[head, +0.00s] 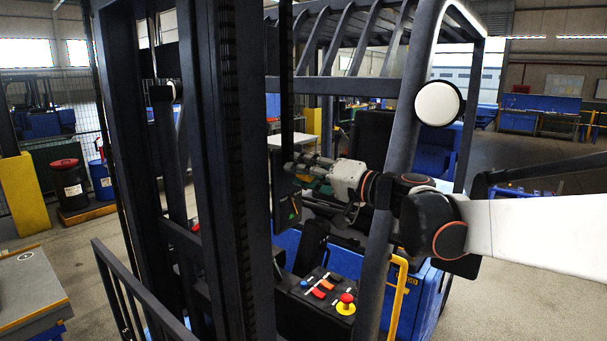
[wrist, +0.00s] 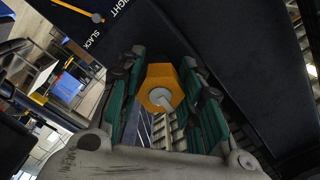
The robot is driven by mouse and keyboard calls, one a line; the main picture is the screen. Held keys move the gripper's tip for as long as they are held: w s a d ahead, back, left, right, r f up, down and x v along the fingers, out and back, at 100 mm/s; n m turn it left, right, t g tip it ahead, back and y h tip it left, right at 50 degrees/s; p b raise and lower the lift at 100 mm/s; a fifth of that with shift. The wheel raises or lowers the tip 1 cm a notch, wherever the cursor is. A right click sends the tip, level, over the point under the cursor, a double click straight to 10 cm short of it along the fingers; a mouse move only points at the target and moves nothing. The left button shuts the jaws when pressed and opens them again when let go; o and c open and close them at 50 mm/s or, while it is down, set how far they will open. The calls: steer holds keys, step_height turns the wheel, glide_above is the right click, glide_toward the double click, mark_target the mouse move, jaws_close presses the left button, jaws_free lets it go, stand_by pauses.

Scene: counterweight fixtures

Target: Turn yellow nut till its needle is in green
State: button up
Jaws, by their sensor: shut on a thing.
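The yellow nut (wrist: 160,86) is a hexagon with a pale rod end at its centre. It sits between the teal-padded fingers of my gripper (wrist: 162,70), which is shut on it. A dark gauge plate (wrist: 110,35) shows at the top left of the wrist view. Its yellow needle (wrist: 76,10) runs up-left from a round pivot near the words SLACK and, partly cut off, "IGHT". No green zone shows on the visible part.
Dark mast posts (head: 210,150) and a slanted pillar (head: 400,150) stand close around my arm. Below is a control panel (head: 325,295) with a red-topped button. A dark beam (wrist: 235,50) runs close behind the nut on the right.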

steer(key=m+b, duration=0.1)
steer(key=m, duration=0.5)
steer(key=shift+f+b, duration=0.1)
steer(key=shift+b, duration=0.2)
steer(key=m+b, duration=0.1)
steer(key=m, duration=0.5)
steer(key=shift+m, duration=0.3)
steer(key=o, duration=1.1)
steer(key=shift+d, duration=0.1)
steer(key=v, duration=1.2)
steer(key=shift+f, duration=0.1)
